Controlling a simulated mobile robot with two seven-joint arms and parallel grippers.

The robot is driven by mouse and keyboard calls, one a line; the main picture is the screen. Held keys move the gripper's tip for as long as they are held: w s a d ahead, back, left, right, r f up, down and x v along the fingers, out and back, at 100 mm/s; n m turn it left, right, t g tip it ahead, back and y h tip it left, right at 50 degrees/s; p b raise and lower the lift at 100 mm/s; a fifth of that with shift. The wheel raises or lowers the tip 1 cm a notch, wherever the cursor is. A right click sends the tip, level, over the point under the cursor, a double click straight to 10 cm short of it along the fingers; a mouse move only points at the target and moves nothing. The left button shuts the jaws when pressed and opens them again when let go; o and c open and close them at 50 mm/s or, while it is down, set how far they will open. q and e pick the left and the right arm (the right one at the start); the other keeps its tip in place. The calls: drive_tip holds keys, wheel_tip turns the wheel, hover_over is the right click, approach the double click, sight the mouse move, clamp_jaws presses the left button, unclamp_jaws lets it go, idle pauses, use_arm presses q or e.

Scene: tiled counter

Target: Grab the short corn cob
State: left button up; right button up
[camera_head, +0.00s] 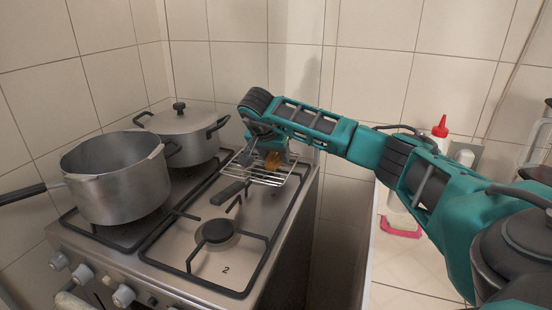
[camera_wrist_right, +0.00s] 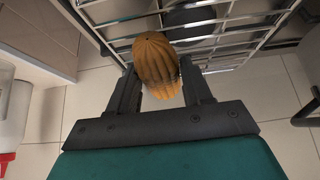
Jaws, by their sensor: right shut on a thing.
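The short corn cob (camera_head: 273,160) is orange-yellow and shows small in the head view, at the wire rack on the back right of the stove. In the right wrist view the cob (camera_wrist_right: 155,62) is large, with its ridged surface between my fingers. My right gripper (camera_head: 268,152) is at the rack, its arm reaching in from the right. In the right wrist view the right gripper (camera_wrist_right: 162,88) is shut on the cob, one finger on each side. The wire rack (camera_head: 255,175) is right beside the cob. My left gripper is not in view.
A large open pot (camera_head: 115,185) and a lidded pot (camera_head: 185,135) stand on the left burners of the stove (camera_head: 218,262). A bottle with a red cap (camera_head: 440,127) stands on the counter at right. Tiled walls close off the back. The front right burner is free.

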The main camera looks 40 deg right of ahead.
drive_tip(key=c, duration=0.6)
drive_tip(key=shift+r, duration=0.1)
